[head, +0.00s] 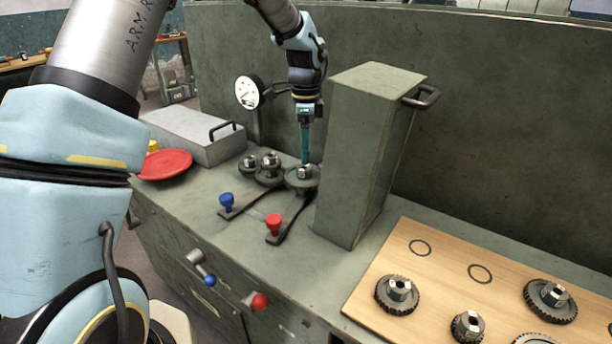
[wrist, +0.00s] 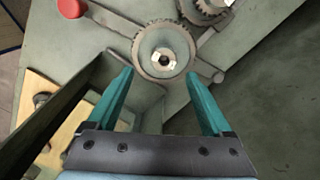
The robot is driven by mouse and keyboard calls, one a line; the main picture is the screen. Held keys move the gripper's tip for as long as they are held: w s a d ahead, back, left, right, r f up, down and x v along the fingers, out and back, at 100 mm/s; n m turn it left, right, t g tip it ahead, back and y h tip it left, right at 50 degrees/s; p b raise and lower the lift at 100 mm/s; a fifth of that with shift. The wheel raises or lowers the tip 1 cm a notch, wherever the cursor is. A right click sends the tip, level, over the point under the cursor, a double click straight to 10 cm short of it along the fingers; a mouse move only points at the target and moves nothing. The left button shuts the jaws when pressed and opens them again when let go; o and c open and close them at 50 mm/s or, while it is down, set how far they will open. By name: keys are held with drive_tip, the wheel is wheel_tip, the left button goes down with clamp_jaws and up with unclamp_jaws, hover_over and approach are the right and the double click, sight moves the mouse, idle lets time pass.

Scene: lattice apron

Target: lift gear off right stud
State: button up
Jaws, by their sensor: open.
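The right-hand gear (head: 301,178) sits on its stud at the right end of a row of gears on the grey-green bench. In the wrist view this toothed gear (wrist: 144,64) has a pale hub with a dark centre. My gripper (head: 305,160) points down just over this gear. The stud is mostly hidden by the gear and hub.
Other gears (head: 268,175) stand close to the left. A tall grey box (head: 360,150) stands close to the right. Levers with a blue knob (head: 226,199) and a red knob (head: 273,224) lie in front. A wooden board (head: 440,270) with loose gears is at right.

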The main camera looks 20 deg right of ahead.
sight(304, 174)
drive_tip(key=shift+w+f+p, duration=0.2)
drive_tip(key=shift+f+p, duration=0.4)
drive_tip(key=shift+f, duration=0.85)
drive_tip(key=shift+w+f+p, duration=0.15)
drive_tip(key=shift+f+p, duration=0.45)
drive_tip(key=shift+f, duration=0.85)
clamp_jaws()
drive_tip(key=shift+r, duration=0.1)
